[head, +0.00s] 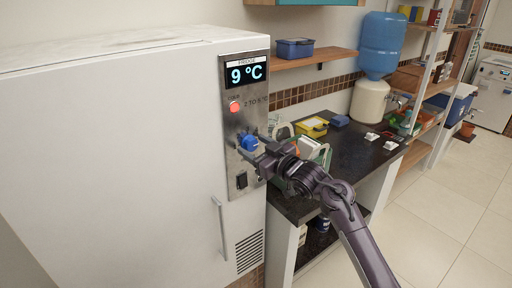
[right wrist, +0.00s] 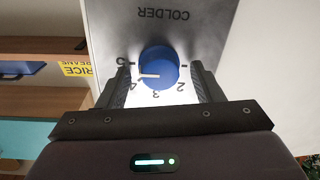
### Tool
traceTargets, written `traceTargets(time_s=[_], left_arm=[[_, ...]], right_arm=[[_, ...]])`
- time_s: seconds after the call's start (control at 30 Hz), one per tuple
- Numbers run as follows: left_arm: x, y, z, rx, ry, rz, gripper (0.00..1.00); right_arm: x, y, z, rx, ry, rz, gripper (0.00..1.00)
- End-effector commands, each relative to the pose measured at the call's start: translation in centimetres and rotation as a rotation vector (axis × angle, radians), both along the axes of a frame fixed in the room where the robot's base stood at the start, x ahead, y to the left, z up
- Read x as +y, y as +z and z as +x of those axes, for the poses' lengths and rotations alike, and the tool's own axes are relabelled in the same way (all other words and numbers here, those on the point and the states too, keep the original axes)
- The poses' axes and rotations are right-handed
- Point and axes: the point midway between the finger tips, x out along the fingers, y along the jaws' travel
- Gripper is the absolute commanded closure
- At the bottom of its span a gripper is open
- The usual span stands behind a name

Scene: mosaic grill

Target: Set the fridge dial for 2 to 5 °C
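The white fridge (head: 120,150) has a steel control panel (head: 233,110) whose display (head: 246,74) reads 9 °C. A red lamp (head: 235,107) glows beside the "2 TO 5 °C" label. The blue dial (head: 249,143) sits below it. In the right wrist view, the picture is upside down and the dial (right wrist: 160,68) has a white pointer lying between 4 and 5. My right gripper (head: 256,151) is at the panel. Its fingers (right wrist: 163,85) stand open on either side of the dial, with visible gaps. My left gripper is not in view.
A black switch (head: 241,180) sits below the dial, and a fridge handle (head: 219,228) lower down. A dark counter (head: 352,150) to the right carries a yellow box (head: 312,127), a glass container and a water dispenser (head: 381,45). A wooden shelf (head: 310,59) is above.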

Motion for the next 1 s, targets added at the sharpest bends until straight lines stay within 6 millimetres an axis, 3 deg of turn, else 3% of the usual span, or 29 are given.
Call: traceTargets(time_s=[0.27,0.7,1.0], left_arm=[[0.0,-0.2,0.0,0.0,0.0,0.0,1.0],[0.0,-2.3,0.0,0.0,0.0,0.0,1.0],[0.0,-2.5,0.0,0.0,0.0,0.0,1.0]], right_arm=[[-0.3,0.0,-0.2,-0.002,-0.001,0.001,0.4],[-4.2,-0.2,-4.9,-0.004,-0.002,-0.001,0.4],[-5.1,0.0,-6.0,-0.002,-0.001,0.0,0.4]])
